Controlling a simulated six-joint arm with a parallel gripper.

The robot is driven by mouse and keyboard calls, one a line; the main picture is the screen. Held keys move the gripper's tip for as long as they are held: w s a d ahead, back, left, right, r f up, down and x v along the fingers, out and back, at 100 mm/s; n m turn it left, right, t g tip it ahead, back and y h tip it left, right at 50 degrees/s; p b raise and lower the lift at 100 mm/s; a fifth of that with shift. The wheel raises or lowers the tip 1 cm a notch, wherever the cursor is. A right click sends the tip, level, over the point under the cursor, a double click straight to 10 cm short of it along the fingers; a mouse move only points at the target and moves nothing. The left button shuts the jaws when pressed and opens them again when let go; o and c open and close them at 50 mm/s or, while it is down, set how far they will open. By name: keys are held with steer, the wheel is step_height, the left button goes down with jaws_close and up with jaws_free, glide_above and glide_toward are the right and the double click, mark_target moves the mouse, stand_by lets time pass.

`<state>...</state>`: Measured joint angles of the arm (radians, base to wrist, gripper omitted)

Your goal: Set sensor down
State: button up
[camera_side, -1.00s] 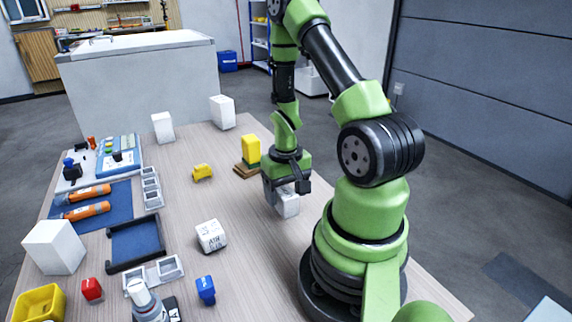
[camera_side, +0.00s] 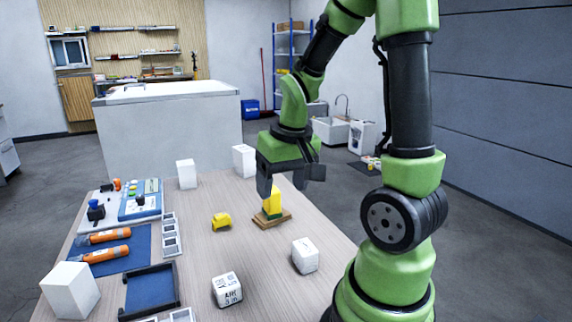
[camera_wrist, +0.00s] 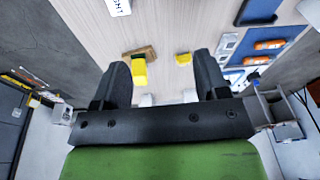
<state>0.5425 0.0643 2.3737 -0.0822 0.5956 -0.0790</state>
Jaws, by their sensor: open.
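A yellow upright block with a green lower part (camera_side: 272,203) stands on a brown wooden base (camera_side: 266,222). A smaller yellow piece (camera_side: 221,221) lies on the table to its left. I cannot tell for sure which thing is the sensor. My gripper (camera_side: 282,182) is open and empty, raised above the table near the upright yellow block and pointing down; in the side view a finger overlaps the block's top. In the wrist view the yellow block (camera_wrist: 138,72) shows near the left finger and the small yellow piece (camera_wrist: 183,59) between the fingers.
White blocks stand on the table: a plain one (camera_side: 305,255), a lettered one (camera_side: 227,289), a larger one at left (camera_side: 70,290) and two at the back. Orange cylinders (camera_side: 104,254) lie on a blue mat at left, beside a dark-edged blue tray (camera_side: 150,291).

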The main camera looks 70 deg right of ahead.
steer(key=s+a+r+n+t+y, duration=0.2)
steer(key=s+a+r+t, duration=0.3)
steer(key=a+r, duration=0.5)
steer(key=a+n, duration=0.1)
steer(key=a, duration=0.2)
steer(key=shift+a+r+n+y, duration=0.35)
steer(key=shift+a+n+y, duration=0.05)
